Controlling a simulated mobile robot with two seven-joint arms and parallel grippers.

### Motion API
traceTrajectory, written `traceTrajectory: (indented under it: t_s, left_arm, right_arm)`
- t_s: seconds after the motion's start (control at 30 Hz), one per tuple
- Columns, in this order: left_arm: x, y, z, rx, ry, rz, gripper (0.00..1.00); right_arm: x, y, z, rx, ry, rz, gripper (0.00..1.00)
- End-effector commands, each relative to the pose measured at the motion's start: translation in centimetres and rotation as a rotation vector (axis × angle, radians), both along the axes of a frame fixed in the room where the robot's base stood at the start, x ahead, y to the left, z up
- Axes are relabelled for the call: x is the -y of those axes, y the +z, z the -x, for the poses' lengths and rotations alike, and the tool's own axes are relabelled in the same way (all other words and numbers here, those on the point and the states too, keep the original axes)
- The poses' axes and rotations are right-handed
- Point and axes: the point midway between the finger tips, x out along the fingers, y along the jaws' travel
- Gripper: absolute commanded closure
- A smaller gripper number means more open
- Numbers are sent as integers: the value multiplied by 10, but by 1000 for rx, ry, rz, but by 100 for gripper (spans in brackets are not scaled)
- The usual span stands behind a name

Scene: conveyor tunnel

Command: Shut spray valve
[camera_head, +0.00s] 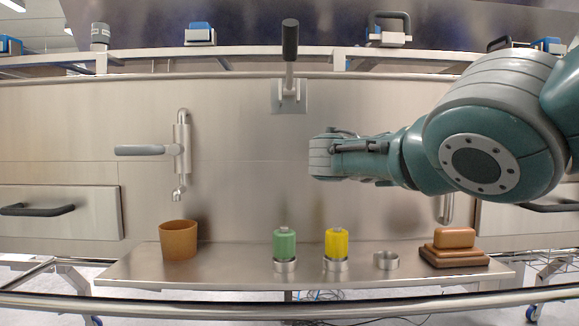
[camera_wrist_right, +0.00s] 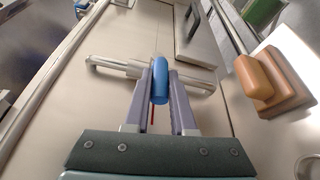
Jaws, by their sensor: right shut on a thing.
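In the right wrist view, a blue valve handle (camera_wrist_right: 160,83) stands out from a pale metal pipe fitting (camera_wrist_right: 115,66) on the panel. My right gripper (camera_wrist_right: 161,74) is shut on this handle, with one finger on each side. In the head view, my right arm comes in from the right, and its fingers and the blue handle are hidden behind it. The lower end of a right-hand pipe (camera_head: 446,208) shows below the arm. A left pipe valve (camera_head: 181,145) has a grey lever (camera_head: 143,150) pointing left. My left gripper is not in view.
A metal shelf (camera_head: 215,270) below carries a brown cup (camera_head: 178,240), a green bottle (camera_head: 284,243), a yellow bottle (camera_head: 337,243), an empty ring (camera_head: 387,260) and a brown block (camera_head: 454,239) on a stepped base. A black-handled lever (camera_head: 290,42) stands at top centre.

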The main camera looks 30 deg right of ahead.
Motion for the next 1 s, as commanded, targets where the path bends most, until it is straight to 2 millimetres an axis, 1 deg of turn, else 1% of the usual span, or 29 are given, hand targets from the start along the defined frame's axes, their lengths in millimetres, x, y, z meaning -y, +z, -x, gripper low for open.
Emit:
traceTrajectory:
  t_s: [0.23,0.27,0.5,0.53,0.77,0.83,0.93,1.0]
  left_arm:
    - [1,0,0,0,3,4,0]
    - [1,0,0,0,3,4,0]
    - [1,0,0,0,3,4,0]
    - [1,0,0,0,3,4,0]
    - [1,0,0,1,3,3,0]
    - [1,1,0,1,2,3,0]
    - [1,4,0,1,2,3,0]
    - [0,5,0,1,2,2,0]
  right_arm:
    - [1,-2,0,-6,3,-4,100]
    - [1,-2,0,-6,3,-4,76]
    - [1,-2,0,-5,1,-3,49]
    - [0,-2,0,-4,1,-3,47]
    - [0,-1,0,-3,2,-2,47]
    - [-4,-1,-1,-3,3,-2,47]
    - [-17,1,-4,-2,6,-2,47]
    - [-31,1,-6,-2,7,-4,47]
